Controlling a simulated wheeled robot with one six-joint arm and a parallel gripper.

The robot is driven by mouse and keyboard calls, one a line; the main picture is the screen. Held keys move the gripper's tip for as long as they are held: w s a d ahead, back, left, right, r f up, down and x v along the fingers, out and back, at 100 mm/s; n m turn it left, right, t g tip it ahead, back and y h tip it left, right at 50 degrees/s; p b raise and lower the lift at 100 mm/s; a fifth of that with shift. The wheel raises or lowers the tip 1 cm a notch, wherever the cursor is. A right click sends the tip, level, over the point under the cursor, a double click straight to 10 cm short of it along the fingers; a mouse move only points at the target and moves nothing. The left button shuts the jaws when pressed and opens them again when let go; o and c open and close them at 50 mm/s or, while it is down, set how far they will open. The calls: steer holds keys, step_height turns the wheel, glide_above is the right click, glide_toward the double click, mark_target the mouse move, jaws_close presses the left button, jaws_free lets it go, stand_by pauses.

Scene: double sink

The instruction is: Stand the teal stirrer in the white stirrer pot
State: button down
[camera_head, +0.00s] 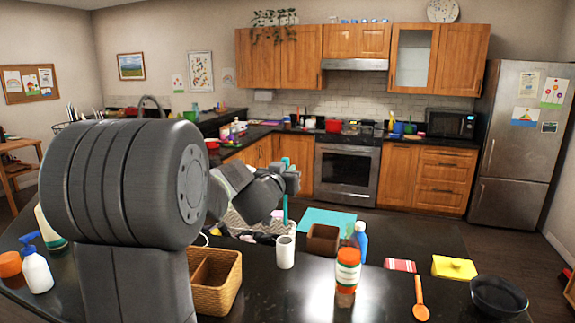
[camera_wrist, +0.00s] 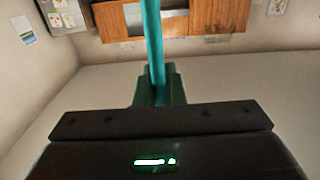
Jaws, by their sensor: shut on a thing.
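My gripper (camera_head: 290,179) is shut on the teal stirrer (camera_head: 285,208), which it holds upright above the counter. In the wrist view the gripper fingers (camera_wrist: 159,92) close around the teal stirrer (camera_wrist: 153,42). The white stirrer pot (camera_head: 286,254) stands upright on the dark counter, below the gripper. The stirrer's lower end shows just above the pot's rim in the head view. I cannot tell whether it is straight over the opening or behind it.
A wicker basket (camera_head: 222,290) is left of the pot, and a brown box (camera_head: 322,240) is close on its right. A blue bottle (camera_head: 360,240), an orange-labelled jar (camera_head: 347,272), an orange spoon (camera_head: 420,300) and a black bowl (camera_head: 498,296) stand further right. Counter in front of the pot is clear.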

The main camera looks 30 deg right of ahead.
mark_target(285, 207)
steer(key=shift+f+b, duration=4.05)
steer(key=shift+f, duration=0.8)
steer(key=c, duration=1.4)
jaws_free()
steer(key=shift+c, duration=0.2)
steer(key=shift+s+a, duration=0.1)
steer(key=v, duration=1.3)
steer(key=shift+a, duration=0.3)
steer(key=shift+s, duration=0.15)
